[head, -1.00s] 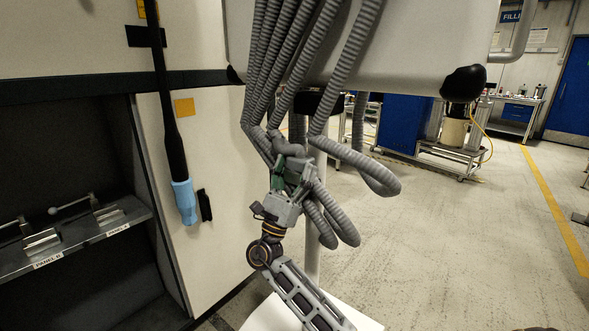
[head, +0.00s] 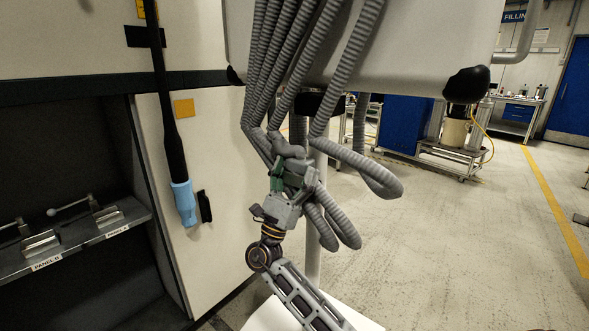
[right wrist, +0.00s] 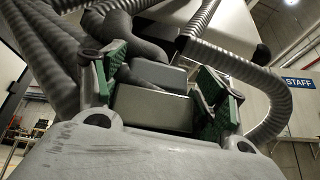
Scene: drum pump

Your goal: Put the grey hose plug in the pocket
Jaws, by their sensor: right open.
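My right gripper (head: 291,178) reaches up from below in the head view, among the grey ribbed hoses. Its green-padded fingers are apart. In the right wrist view the open fingers (right wrist: 160,90) stand either side of a grey block (right wrist: 152,106), with a thick dark grey hose end (right wrist: 145,60) beyond it. I cannot tell whether this block is the hose plug or whether the pads touch it. In the head view a thick grey hose end (head: 286,143) sits just above the fingers. I cannot pick out the pocket for sure. My left gripper is not in view.
Several grey ribbed hoses (head: 345,75) hang around the gripper, and one loops close on its right (head: 375,178). A shelf labelled as panels (head: 80,238) is at left. Open floor (head: 460,240) lies right.

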